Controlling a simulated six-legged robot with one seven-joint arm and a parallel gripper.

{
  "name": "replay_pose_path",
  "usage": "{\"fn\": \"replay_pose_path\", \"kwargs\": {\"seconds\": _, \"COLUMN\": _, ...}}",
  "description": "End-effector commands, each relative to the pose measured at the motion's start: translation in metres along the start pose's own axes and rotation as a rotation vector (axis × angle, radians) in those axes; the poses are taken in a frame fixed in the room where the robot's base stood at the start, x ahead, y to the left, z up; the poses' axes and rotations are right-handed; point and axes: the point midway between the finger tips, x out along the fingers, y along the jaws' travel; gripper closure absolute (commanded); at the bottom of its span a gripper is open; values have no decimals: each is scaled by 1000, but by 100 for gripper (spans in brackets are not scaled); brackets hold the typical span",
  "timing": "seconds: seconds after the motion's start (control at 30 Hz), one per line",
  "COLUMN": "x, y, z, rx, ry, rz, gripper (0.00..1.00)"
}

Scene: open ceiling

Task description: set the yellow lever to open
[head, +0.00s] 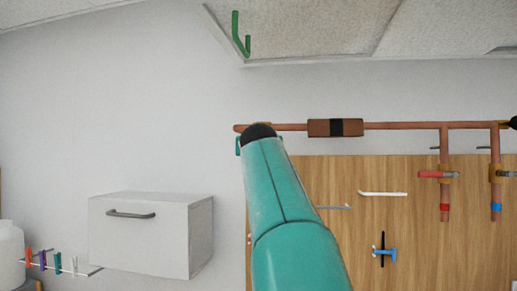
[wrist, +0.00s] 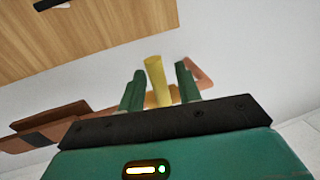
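The yellow lever (wrist: 157,80) shows in the wrist view, standing between the two green fingers of my gripper (wrist: 160,84). Behind the lever is the end of a copper pipe (wrist: 203,76). In the head view my teal arm reaches up to the left end of the copper pipe (head: 400,126) and hides the lever and most of the gripper.
A wooden panel (head: 340,240) hangs below the pipe, with a white hook (head: 383,194) and a blue valve handle (head: 384,253). A red-handled valve (head: 437,174) is at right. A grey cabinet (head: 150,240) is at lower left. A green hook (head: 240,35) hangs from the ceiling.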

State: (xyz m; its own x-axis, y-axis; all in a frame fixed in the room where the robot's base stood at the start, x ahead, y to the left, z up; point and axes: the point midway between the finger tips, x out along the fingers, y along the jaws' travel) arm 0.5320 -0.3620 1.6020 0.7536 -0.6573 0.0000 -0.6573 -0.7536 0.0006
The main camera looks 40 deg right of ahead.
Motion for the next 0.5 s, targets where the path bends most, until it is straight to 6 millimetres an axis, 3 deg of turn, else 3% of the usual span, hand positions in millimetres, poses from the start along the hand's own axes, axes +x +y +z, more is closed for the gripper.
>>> {"fn": "replay_pose_path", "kwargs": {"seconds": 0.07, "x": 0, "y": 0, "z": 0, "rx": 0, "ry": 0, "rz": 0, "gripper": 68}}
{"fn": "replay_pose_path", "kwargs": {"seconds": 0.23, "x": 0, "y": 0, "z": 0, "rx": 0, "ry": 0, "rz": 0, "gripper": 100}}
{"fn": "replay_pose_path", "kwargs": {"seconds": 0.5, "x": 0, "y": 0, "z": 0, "rx": -4, "ry": -1, "rz": 0, "gripper": 100}}
